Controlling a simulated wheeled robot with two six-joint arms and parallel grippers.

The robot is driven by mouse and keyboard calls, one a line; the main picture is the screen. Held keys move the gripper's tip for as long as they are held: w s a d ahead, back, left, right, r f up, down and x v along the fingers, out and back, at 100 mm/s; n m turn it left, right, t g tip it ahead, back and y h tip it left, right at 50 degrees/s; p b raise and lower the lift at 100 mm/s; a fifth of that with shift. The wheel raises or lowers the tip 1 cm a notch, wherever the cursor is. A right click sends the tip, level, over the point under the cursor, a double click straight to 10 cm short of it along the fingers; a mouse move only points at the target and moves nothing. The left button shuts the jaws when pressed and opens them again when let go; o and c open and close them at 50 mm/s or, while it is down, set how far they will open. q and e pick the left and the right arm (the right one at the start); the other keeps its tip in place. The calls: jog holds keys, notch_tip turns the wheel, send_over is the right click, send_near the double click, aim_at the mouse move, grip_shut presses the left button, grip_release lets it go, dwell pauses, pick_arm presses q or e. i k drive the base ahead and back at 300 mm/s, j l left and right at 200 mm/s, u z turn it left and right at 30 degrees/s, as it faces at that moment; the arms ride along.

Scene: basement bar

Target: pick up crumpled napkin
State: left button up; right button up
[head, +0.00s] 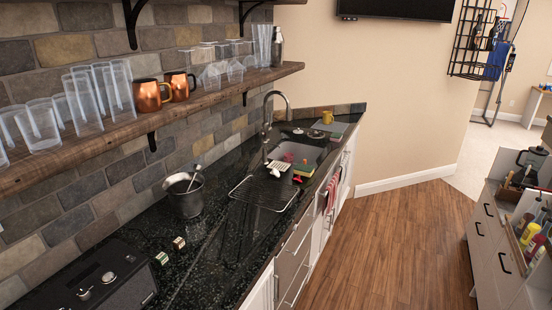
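I cannot make out a crumpled napkin for certain in the head view. A small white item (279,166) lies at the near edge of the sink, but it is too small to identify. A green and yellow item (303,170) sits beside it at the sink's right side. Neither of my grippers shows in the head view.
A black stone counter (222,228) runs along the left wall. It holds a metal bucket (185,197), a wire rack (264,192), a faucet (268,122) and a black appliance (85,280). A shelf (150,118) with glasses hangs above. The wooden floor (395,245) is clear.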

aim_at(274, 171)
jog(key=i+l, duration=0.3)
jog(key=i+l+u, duration=0.15)
jog(key=i+l, duration=0.45)
jog(key=i+l+u, duration=0.15)
jog(key=l, duration=0.3)
jog(key=i+l, duration=0.4)
jog(key=i+l+u, duration=0.1)
jog(key=i+l, duration=0.15)
jog(key=l, duration=0.15)
jog(key=i+l+u, duration=0.1)
jog(key=i+l, duration=0.15)
jog(key=l, duration=0.15)
jog(key=i+l, duration=0.25)
jog(key=l, duration=0.2)
jog(key=i+l+u, duration=0.1)
jog(key=l, duration=0.3)
jog(key=l+u, duration=0.1)
jog(key=l, duration=0.35)
jog(key=i, duration=0.05)
